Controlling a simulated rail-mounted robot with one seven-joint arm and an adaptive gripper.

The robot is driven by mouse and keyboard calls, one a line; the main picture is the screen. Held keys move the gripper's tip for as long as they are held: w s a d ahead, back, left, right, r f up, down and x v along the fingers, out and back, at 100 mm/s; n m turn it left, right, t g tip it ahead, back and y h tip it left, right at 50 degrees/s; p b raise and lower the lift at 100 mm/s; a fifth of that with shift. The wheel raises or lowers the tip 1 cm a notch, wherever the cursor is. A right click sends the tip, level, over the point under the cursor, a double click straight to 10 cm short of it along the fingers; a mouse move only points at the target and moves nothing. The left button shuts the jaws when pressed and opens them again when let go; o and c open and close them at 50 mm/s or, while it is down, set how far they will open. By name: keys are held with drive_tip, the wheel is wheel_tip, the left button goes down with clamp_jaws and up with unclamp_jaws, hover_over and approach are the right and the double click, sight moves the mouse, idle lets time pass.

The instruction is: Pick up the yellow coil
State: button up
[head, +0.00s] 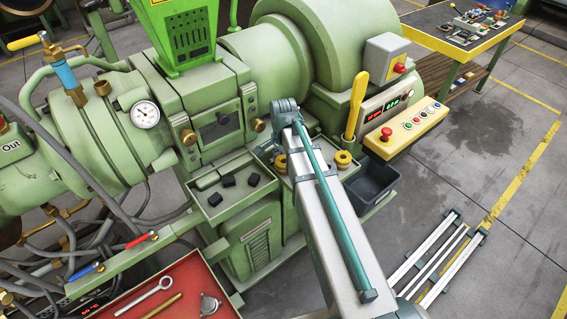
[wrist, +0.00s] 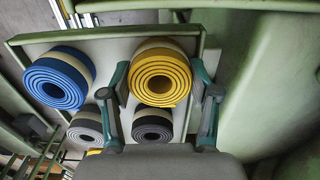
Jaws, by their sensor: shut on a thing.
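The yellow coil (wrist: 161,74) is a rolled yellow strip with a pale band, seen end-on in the wrist view. My gripper (wrist: 167,82) has one finger on each side of it and is shut on it. The coil sits at or just over a pale tray (wrist: 120,38) with a raised rim; I cannot tell whether it is clear of the tray. In the head view my arm hides the gripper. Two small yellow round things show beside the arm there, and I cannot tell whether either is the coil.
A blue coil (wrist: 59,78) lies left of the yellow one, with a grey coil (wrist: 86,133) and a dark coil (wrist: 152,124) below. A green machine (head: 200,110) stands close behind my arm. A dark bin (head: 372,185) is to its right.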

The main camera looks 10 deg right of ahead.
drive_tip(key=shift+r, duration=0.15)
drive_tip(key=shift+r+b, duration=0.6)
drive_tip(key=shift+r, duration=0.15)
drive_tip(key=s+r+b, duration=0.4)
drive_tip(key=s+r, duration=0.7)
drive_tip(key=s, duration=0.3)
drive_tip(key=shift+a, duration=0.15)
drive_tip(key=shift+r, duration=0.1)
